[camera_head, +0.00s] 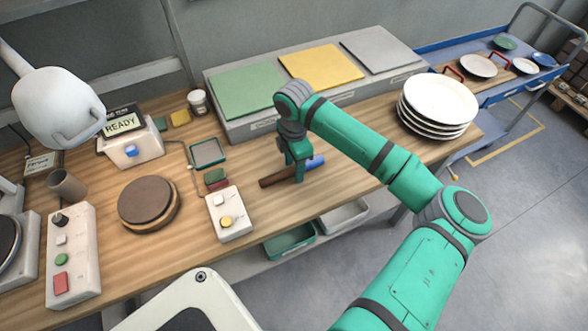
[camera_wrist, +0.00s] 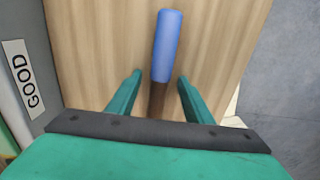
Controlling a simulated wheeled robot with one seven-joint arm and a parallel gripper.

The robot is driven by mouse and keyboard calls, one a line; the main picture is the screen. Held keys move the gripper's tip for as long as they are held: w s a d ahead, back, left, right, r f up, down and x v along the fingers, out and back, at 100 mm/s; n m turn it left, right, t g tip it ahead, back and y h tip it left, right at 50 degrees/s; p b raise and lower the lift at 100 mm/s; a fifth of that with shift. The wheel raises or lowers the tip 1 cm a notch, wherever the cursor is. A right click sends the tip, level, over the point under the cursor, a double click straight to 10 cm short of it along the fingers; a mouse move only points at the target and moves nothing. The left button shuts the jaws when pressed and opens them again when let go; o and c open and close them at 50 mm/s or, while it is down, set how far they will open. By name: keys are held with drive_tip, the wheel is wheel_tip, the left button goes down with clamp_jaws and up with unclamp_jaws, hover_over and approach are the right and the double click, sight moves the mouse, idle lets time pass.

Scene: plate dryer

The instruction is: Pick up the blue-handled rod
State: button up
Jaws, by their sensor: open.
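The blue-handled rod (camera_head: 273,180) lies on the wooden table near its front edge. Its brown shaft points left and its blue handle (camera_head: 315,162) points right in the head view. My gripper (camera_head: 299,176) is over the rod, pointing down. In the wrist view my gripper (camera_wrist: 158,85) is open, with one finger on each side of the rod, apart from it. The blue handle (camera_wrist: 166,48) extends beyond the fingertips, and the brown shaft (camera_wrist: 157,100) runs back between the fingers. The shaft's near end is hidden behind the gripper body.
A grey platform (camera_head: 235,128) with green, yellow and grey pads stands behind the rod. A white button box (camera_head: 229,214) is to the left. A stack of plates (camera_head: 438,104) is at the right. Bins (camera_head: 290,242) sit below the table's front edge.

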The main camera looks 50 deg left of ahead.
drive_tip(key=shift+c, duration=0.5)
drive_tip(key=c, duration=1.1)
drive_tip(key=shift+o, duration=0.2)
drive_tip(key=shift+r, duration=0.1)
